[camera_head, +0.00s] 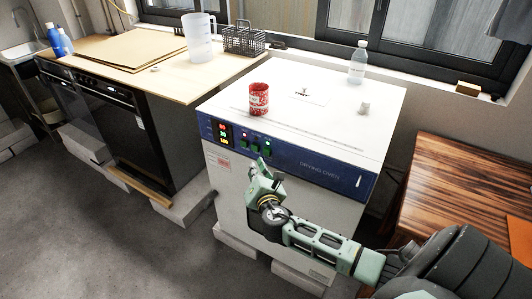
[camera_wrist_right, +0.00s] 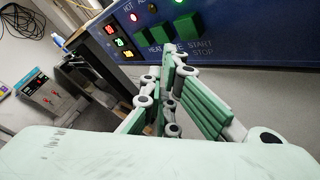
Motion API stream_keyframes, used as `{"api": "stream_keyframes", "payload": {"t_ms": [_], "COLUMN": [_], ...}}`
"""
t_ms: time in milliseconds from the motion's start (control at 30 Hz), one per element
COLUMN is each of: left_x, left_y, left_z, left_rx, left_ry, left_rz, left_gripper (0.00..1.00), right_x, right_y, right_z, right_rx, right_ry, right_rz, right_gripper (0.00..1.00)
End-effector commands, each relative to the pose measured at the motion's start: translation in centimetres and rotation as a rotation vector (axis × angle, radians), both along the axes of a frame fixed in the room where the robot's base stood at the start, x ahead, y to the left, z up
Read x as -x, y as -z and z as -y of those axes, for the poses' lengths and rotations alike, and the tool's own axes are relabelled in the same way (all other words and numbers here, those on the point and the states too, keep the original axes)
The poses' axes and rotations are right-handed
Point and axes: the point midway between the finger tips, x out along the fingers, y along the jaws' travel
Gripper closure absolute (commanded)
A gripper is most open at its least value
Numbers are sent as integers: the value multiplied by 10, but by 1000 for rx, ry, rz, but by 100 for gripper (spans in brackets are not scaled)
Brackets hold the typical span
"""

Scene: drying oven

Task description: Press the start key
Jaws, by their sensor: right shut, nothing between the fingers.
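The drying oven (camera_head: 290,205) is a white box with a blue control panel (camera_head: 325,168) along the top of its front. The start key (camera_wrist_right: 188,27) is a green key above the START / STOP lettering in the right wrist view; it is the rightmost green key in the head view (camera_head: 267,151). My right gripper (camera_head: 262,165) is shut and empty, just below the panel's keys. In the right wrist view its fingertips (camera_wrist_right: 172,50) are just below and left of the start key; I cannot tell whether they touch the panel. My left gripper is not in view.
Other green keys (camera_wrist_right: 158,35) sit left of the start key, beside a lit number display (camera_head: 223,132). A red patterned can (camera_head: 259,99) and a clear bottle (camera_head: 357,62) stand on the oven top. A wooden table (camera_head: 445,190) is at the right.

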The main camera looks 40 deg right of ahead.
Motion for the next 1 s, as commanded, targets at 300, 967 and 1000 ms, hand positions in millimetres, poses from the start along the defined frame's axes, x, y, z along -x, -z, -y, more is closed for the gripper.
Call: {"api": "stream_keyframes", "payload": {"t_ms": [300,967,1000], "left_x": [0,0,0], "left_y": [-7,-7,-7], "left_z": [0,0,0], "left_rx": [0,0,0], "left_ry": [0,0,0], "left_rz": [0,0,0], "left_gripper": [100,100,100], "right_x": [12,16,19], "right_y": [0,11,21], "right_z": [-30,-32,-31], "right_rx": [-3,-24,-48], "right_ry": [-1,4,9], "right_rz": [-2,-16,-31], "right_gripper": [100,100,100]}}
